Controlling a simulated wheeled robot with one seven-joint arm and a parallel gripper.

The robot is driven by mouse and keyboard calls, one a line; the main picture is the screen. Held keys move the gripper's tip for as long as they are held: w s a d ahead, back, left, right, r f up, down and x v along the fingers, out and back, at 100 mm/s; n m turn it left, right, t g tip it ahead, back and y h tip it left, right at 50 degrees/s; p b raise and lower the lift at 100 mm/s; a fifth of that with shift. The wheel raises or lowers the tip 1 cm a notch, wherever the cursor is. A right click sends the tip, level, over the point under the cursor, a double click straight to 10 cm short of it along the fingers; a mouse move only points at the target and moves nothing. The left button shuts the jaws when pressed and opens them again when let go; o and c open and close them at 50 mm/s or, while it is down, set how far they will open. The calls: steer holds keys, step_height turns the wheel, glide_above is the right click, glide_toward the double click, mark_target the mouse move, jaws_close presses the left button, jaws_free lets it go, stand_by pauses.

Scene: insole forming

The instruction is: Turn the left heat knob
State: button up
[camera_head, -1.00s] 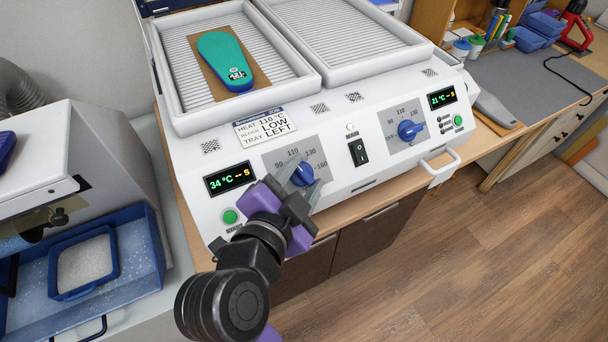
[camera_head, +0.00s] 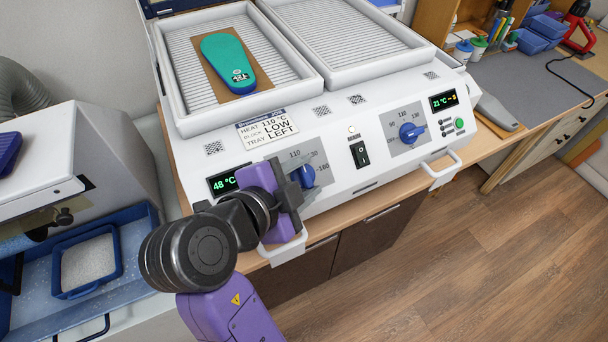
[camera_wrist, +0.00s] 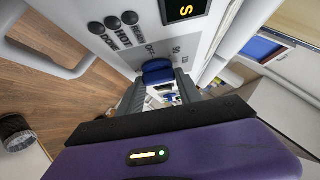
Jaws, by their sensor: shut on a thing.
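The left heat knob (camera_head: 307,177) is blue and sits on the front panel of the white heater. Its dial marks 110, 130 and 160 show, and my gripper covers the lower left part of the dial. My gripper (camera_head: 296,190) is at this knob, with its dark fingers shut on it. In the wrist view the blue knob (camera_wrist: 157,71) sits between the two grey fingers. The knob's exact pointing direction is hidden. The left display (camera_head: 223,183) reads 48 °C, its right end hidden by my gripper. A card (camera_head: 267,129) reads heat 110 °C, block low, tray left.
A second blue knob (camera_head: 411,132), a black switch (camera_head: 360,154) and a 21 °C display (camera_head: 444,100) are further right. White handles (camera_head: 443,170) stick out from the front. A teal insole block (camera_head: 228,62) lies in the left tray. A blue tub (camera_head: 85,262) is at left.

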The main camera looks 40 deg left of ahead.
steer(key=shift+f, duration=0.1)
steer(key=o, duration=1.4)
steer(key=b+v, duration=0.2)
steer(key=v, duration=0.5)
steer(key=shift+s, duration=0.35)
